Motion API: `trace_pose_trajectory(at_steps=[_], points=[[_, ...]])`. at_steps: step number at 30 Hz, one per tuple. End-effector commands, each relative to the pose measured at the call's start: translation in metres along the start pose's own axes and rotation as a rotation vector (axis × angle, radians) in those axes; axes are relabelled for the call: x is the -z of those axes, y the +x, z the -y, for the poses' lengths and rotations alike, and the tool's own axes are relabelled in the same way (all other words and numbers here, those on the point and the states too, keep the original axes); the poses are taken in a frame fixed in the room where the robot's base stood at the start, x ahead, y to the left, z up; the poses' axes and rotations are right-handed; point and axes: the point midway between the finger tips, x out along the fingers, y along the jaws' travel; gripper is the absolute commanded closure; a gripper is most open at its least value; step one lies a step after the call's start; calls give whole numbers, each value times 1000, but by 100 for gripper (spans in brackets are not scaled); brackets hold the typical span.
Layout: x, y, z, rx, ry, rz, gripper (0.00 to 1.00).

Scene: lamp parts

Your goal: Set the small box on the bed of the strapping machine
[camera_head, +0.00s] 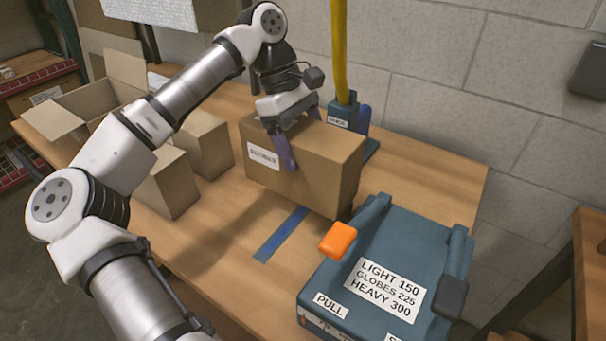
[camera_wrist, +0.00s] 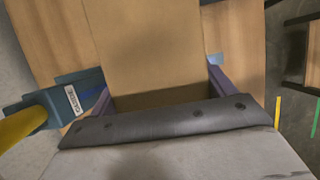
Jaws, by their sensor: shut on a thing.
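A closed cardboard box (camera_head: 320,165) with a white label, which seems to read "GLOBES", is in my gripper (camera_head: 298,132). The purple fingers are shut across its top part, one on the labelled face. The box hangs above the table, with a shadow below it to the left. In the wrist view the box (camera_wrist: 145,45) fills the space between the fingers (camera_wrist: 157,92). The blue strapping machine (camera_head: 340,270) is at front right, with an orange piece (camera_head: 338,239) at its left edge. The box's lower right corner is close to the machine's back edge; contact cannot be told.
A blue guide post (camera_head: 345,113) with a yellow tube (camera_head: 339,45) stands behind the box. Two closed boxes (camera_head: 203,145) (camera_head: 168,183) and an open carton (camera_head: 95,105) are at left. A blue strip (camera_head: 281,234) marks the wooden table (camera_head: 232,250); bare tabletop surrounds it.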

Motion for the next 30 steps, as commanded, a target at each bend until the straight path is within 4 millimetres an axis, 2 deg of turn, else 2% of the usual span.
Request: trace_pose_trajectory(at_steps=[6, 14, 21, 30], points=[[12, 30, 0, -2, 1, 1, 69], [19, 45, 0, -1, -1, 1, 69], [31, 74, 0, -2, 0, 1, 69], [32, 78, 0, -2, 0, 0, 69]])
